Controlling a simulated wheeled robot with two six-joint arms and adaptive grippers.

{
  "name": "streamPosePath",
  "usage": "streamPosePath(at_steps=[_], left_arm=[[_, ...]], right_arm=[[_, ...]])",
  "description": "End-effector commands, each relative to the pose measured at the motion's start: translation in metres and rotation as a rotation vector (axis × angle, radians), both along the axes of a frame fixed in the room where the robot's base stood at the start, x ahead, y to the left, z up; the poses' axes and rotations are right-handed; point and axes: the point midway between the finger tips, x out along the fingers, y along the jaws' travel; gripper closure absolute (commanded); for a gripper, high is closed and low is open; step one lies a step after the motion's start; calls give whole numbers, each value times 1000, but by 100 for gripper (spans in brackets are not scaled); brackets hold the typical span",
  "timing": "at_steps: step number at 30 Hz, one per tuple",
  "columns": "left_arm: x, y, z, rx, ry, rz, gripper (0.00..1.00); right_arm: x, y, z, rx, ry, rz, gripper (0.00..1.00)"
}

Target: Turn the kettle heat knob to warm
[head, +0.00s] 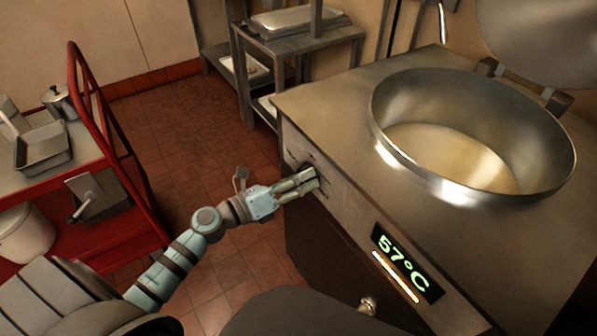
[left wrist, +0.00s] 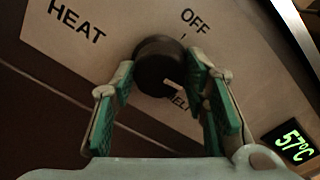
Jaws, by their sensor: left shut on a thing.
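The heat knob (left wrist: 158,62) is dark and round, on the pale front panel (left wrist: 92,62) of the kettle. The panel carries the words HEAT and OFF and a partly hidden word that seems to read MELT. A pale mark on the knob points down and right, toward that word. My left gripper (left wrist: 163,74) has its green-padded fingers on both sides of the knob, shut on it. In the head view my left gripper (head: 306,184) reaches the kettle's front and mostly hides the knob. The kettle (head: 470,92) is open, with pale liquid inside. My right gripper is not in view.
A display (head: 407,263) on the kettle front reads 57°C; it also shows in the left wrist view (left wrist: 290,143). A red-framed cart (head: 103,140) with pans stands at left. A metal side table (head: 290,42) stands behind. Tiled floor is clear between.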

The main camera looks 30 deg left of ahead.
Motion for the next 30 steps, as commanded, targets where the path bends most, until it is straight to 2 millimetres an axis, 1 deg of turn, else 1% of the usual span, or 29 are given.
streamPosePath(at_steps=[1,3,12,20,30], left_arm=[[1,0,5,-35,18,2,87],[1,0,5,-87,48,2,87],[1,0,4,-249,142,0,87],[1,-1,3,-313,178,0,87],[1,-1,3,-324,184,1,87]], right_arm=[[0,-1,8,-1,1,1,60],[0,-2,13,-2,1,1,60],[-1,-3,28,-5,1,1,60],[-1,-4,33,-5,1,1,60],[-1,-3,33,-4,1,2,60]])
